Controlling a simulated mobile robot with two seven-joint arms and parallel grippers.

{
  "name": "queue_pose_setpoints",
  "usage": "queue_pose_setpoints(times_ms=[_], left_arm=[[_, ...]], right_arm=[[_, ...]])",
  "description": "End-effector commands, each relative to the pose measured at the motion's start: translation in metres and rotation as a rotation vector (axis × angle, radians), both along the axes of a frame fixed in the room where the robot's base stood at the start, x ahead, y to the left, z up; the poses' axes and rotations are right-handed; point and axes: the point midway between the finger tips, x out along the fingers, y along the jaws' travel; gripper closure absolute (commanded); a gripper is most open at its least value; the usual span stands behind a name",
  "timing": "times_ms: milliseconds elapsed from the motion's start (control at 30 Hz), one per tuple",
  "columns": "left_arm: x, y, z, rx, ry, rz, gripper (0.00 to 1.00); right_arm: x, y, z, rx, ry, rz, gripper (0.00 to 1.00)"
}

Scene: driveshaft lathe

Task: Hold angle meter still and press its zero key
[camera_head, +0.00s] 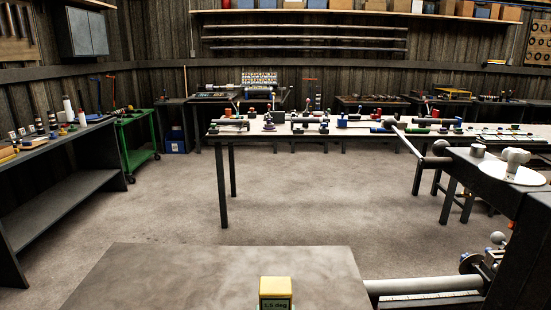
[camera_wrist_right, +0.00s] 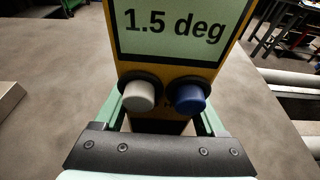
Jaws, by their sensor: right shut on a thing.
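The angle meter is a yellow block (camera_head: 274,286) at the bottom of the head view, over the grey table top. The wrist view shows its pale green display (camera_wrist_right: 178,27) reading "1.5 deg". Below the display are a light grey round key (camera_wrist_right: 139,97) and a blue round key (camera_wrist_right: 189,97). No label telling which is the zero key is readable. My right gripper (camera_wrist_right: 163,118) has its green fingers on either side of the meter's lower body and is shut on it. The meter's underside is hidden. My left gripper is in neither view.
A metal shaft (camera_head: 424,285) with a scale strip lies at the lower right, beside lathe parts (camera_head: 494,260). Farther off stand a long bench (camera_head: 226,133), a left-hand bench (camera_head: 60,150) and a green cart (camera_head: 136,140).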

Motion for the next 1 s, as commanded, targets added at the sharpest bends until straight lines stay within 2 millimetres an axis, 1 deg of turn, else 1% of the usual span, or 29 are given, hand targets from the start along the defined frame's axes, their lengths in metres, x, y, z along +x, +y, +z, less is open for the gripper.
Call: queue_pose_setpoints(times_ms=[1000], left_arm=[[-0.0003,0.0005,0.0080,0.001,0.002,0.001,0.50]], right_arm=[[-0.0010,-0.0005,-0.0046,-0.003,0.007,0.000,0.94]])
